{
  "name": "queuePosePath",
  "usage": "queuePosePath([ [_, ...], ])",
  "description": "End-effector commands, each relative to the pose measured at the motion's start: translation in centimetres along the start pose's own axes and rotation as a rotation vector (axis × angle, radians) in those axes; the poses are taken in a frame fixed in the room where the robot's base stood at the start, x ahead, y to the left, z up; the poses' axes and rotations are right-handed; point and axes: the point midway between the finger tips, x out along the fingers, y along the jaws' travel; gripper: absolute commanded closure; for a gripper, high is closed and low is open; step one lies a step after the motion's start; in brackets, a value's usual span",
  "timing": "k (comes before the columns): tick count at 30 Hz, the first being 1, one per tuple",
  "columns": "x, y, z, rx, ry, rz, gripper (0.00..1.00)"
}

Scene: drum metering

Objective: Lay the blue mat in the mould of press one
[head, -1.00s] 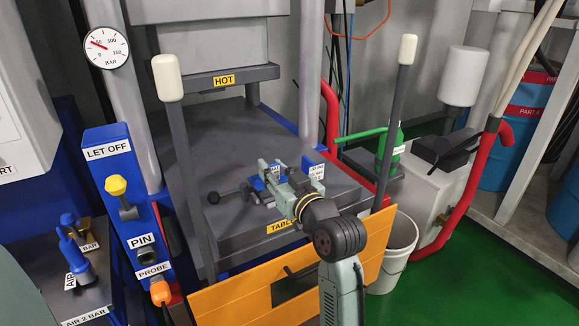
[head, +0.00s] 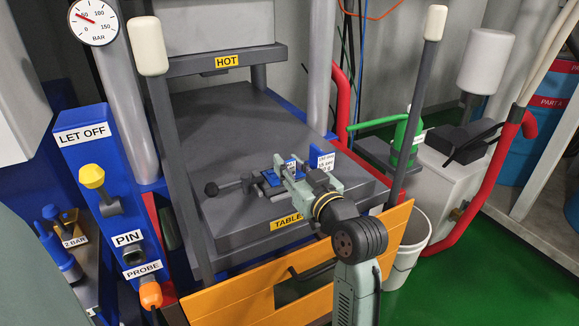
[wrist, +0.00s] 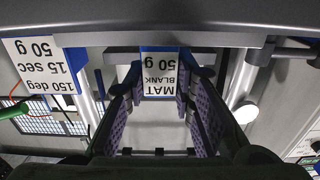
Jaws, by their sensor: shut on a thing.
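My gripper (head: 285,174) is over the grey table of the press (head: 220,120), low above its front part. It is shut on the blue mat (head: 271,178), which shows between the fingertips. In the wrist view the mat (wrist: 160,50) carries a white label reading "MAT BLANK 50 g" and sits between the purple-padded fingers. A dark-knobbed handle (head: 212,188) sticks out to the left of the gripper at the table's front. The mould itself is largely hidden by the gripper, and I cannot tell whether the mat touches it.
A blue plate with a white label "150 deg 15 sec 50 g" (head: 326,163) stands just right of the gripper. Two white-topped levers (head: 150,45) (head: 434,22) flank the table. An orange panel (head: 235,297) is in front. The "HOT" block (head: 227,63) is above the back.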

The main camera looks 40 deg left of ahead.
Motion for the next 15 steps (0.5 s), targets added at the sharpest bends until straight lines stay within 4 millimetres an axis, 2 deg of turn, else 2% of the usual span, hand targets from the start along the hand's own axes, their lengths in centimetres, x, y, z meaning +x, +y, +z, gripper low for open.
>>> queuePosePath([
  [3,0.01,0.00,0.51,0.000,0.000,0.000,1.00],
  [4,0.01,0.00,0.33,0.000,0.000,0.000,0.75],
  [12,0.02,0.01,0.31,0.000,0.000,0.000,0.57],
  [15,0.02,0.01,0.30,0.000,0.000,0.000,0.57],
])
